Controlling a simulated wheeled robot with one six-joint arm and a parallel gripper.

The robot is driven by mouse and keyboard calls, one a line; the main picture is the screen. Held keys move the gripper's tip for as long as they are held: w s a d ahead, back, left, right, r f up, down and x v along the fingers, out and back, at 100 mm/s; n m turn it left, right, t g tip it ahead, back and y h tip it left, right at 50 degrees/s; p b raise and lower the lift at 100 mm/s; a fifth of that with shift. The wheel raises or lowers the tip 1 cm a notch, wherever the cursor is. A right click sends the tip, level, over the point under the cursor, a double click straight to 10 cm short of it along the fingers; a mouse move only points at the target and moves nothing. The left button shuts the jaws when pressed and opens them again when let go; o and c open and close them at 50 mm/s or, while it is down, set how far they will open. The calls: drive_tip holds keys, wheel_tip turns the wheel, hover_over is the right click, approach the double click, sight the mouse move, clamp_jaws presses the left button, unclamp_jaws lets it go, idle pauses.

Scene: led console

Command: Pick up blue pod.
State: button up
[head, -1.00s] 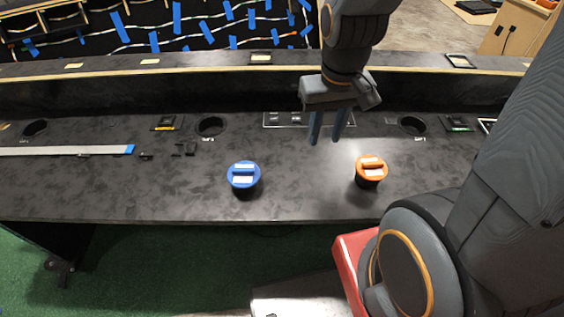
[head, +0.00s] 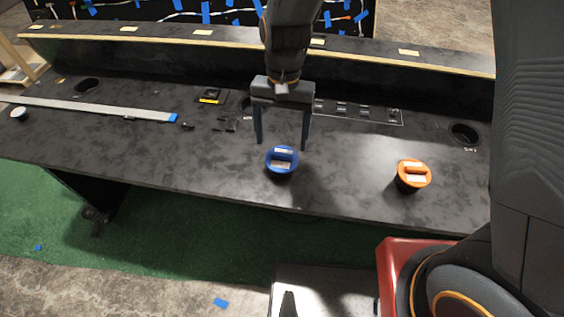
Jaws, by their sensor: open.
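The blue pod (head: 282,161) stands upright on the dark console top (head: 180,160), near its front edge. It has a round blue cap with a raised grip and pale labels. My gripper (head: 282,146) is open and empty, fingers pointing down. In the picture its two fingertips lie just above the pod, one to each side. It appears to be behind or above the pod; I cannot tell the exact height. Nothing hides the pod's cap.
An orange pod (head: 412,175) stands to the right. A round hole (head: 464,133) lies behind it, and another (head: 87,85) at the left. A grey strip (head: 90,108) with a blue end and small dark parts lie left. A raised ledge runs along the back.

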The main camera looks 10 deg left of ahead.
sight(282, 154)
drive_tip(key=shift+s+d+f+p, duration=0.15)
drive_tip(key=shift+f+p, duration=0.2)
drive_tip(key=shift+f, duration=0.85)
drive_tip(key=shift+s+a+f+p, duration=0.1)
drive_tip(key=shift+f+p, duration=0.3)
drive_tip(key=shift+f, duration=0.75)
drive_tip(key=shift+s+d+f+p, duration=0.15)
drive_tip(key=shift+f+p, duration=0.2)
drive_tip(key=shift+f, duration=0.85)
drive_tip(key=shift+a, duration=0.1)
drive_tip(key=shift+c, duration=0.2)
drive_tip(key=c, duration=0.6)
